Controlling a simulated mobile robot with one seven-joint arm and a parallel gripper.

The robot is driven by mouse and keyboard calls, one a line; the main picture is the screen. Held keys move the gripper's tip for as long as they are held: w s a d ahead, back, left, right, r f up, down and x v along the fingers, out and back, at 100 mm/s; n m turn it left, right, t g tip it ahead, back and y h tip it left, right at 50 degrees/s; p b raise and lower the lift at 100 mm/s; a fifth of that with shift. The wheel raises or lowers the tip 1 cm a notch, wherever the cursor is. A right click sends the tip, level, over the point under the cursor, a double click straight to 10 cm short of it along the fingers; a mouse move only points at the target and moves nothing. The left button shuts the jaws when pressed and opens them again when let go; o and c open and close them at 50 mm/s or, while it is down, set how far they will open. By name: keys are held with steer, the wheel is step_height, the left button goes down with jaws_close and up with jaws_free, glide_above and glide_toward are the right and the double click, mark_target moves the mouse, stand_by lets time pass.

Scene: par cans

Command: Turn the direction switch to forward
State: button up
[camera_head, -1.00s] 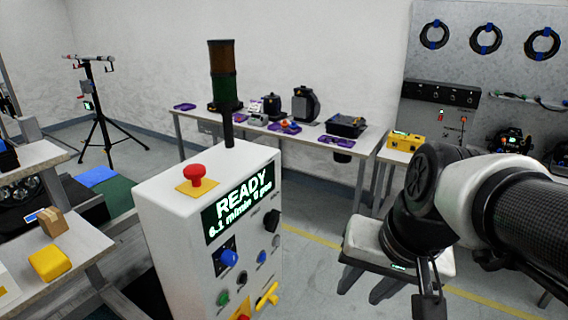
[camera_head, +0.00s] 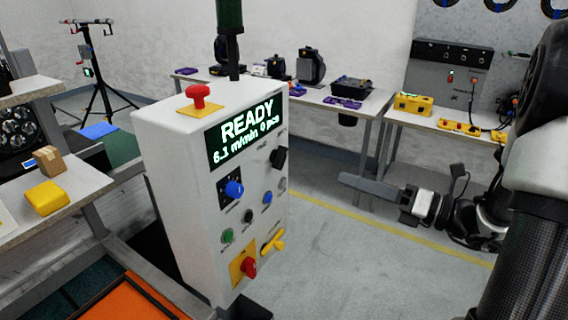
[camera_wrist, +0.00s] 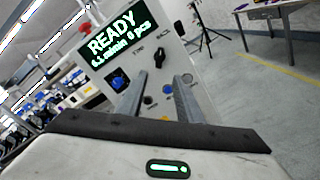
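A white control box (camera_head: 180,170) stands left of centre, its screen (camera_head: 240,132) reading READY. Its panel carries a black knob (camera_head: 279,159), a blue knob (camera_head: 234,189) on a dark plate, several round buttons, a yellow handle (camera_head: 273,243) and a red rotary switch (camera_head: 249,267). The small labels are too blurred to tell which control is the direction switch. My gripper (camera_head: 345,181) is right of the box, apart from it, fingers pointing left towards it. In the wrist view my gripper (camera_wrist: 160,82) is open and empty, with the panel beyond its fingers and the blue knob (camera_wrist: 120,82) near the left finger.
A red mushroom button (camera_head: 199,95) and a signal tower (camera_head: 230,20) stand on top of the box. A bench (camera_head: 385,105) with devices runs along the back wall. A shelf with a yellow block (camera_head: 46,197) is at left. Floor between box and arm is clear.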

mark_target(284, 160)
steer(key=x, duration=1.6)
steer(key=shift+a, duration=0.2)
jaws_close()
